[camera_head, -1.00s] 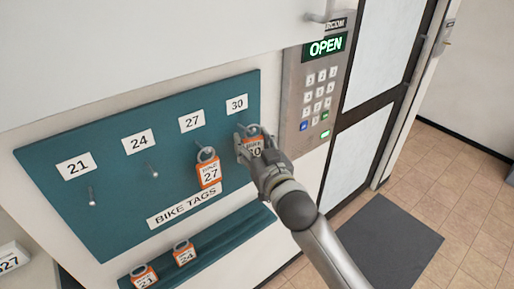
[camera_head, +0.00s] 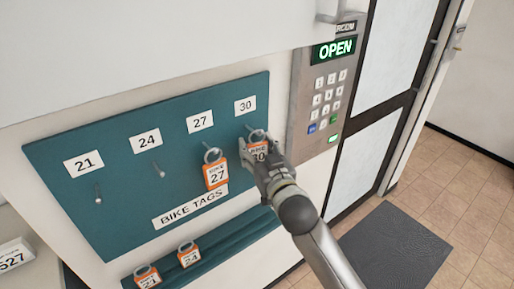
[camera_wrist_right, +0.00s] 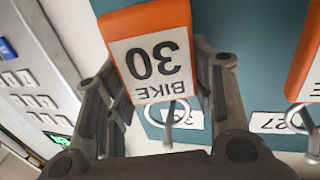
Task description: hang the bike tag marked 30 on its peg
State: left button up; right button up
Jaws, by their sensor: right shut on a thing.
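The orange-and-white bike tag marked 30 (camera_head: 259,150) is in my right gripper (camera_head: 258,158), in front of the teal board (camera_head: 110,212) below the label 30 (camera_head: 245,105). In the right wrist view the tag (camera_wrist_right: 152,58) appears upside down between the fingers of my right gripper (camera_wrist_right: 158,80). Its metal ring (camera_wrist_right: 180,112) lies close to the peg under the 30 label; I cannot tell whether the peg passes through the ring. The gripper hides part of the tag in the head view. My left gripper is not in view.
Tag 27 (camera_head: 217,175) hangs on its peg just left of the gripper. Pegs 21 (camera_head: 98,199) and 24 (camera_head: 161,170) are bare. Tags 21 (camera_head: 148,282) and 24 (camera_head: 189,259) rest on the ledge below. A keypad panel (camera_head: 325,95) reading OPEN stands close on the right.

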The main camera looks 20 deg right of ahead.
jog(key=o, duration=1.1)
